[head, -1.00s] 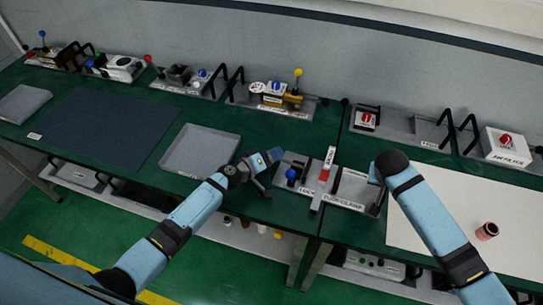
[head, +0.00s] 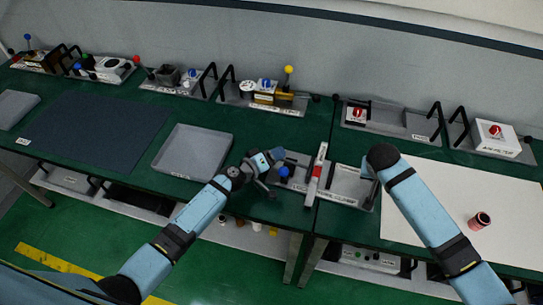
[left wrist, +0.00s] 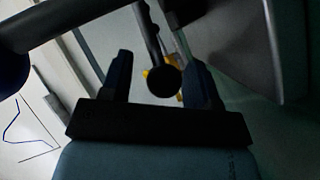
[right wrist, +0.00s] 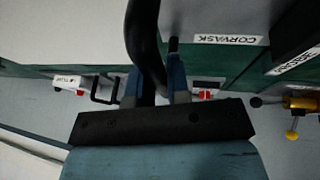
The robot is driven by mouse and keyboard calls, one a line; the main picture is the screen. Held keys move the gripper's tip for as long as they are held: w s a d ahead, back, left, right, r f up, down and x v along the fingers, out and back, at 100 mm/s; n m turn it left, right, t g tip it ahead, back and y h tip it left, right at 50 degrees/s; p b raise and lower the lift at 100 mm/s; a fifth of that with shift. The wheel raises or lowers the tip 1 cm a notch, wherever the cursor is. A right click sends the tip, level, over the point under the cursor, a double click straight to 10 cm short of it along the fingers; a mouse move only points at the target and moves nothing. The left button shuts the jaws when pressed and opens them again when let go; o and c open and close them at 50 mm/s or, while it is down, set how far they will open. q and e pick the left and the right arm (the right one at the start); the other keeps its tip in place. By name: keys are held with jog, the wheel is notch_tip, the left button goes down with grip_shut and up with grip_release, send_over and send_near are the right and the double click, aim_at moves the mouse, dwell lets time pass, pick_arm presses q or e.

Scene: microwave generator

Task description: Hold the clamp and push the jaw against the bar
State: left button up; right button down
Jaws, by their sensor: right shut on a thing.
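My left gripper (head: 272,157) is just left of the blue knob. Its fingers (left wrist: 163,75) are apart, with a black ball-ended rod (left wrist: 164,80) in view between them; contact cannot be told. My right gripper (right wrist: 160,80) is shut on a black curved handle (right wrist: 146,40). In the head view my arm hides that grip.
A grey empty tray (head: 192,155) and a dark mat (head: 85,135) lie to the left. A white board (head: 440,215) with a red cylinder (head: 480,220) lies to the right. Several other fixtures line the back wall.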

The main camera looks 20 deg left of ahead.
pick_arm(q)
jog(key=shift+f, duration=0.1)
jog(key=shift+s+a, duration=0.35)
jog(key=shift+s, duration=0.1)
jog(key=v, duration=0.7)
jog(key=shift+r, duration=0.3)
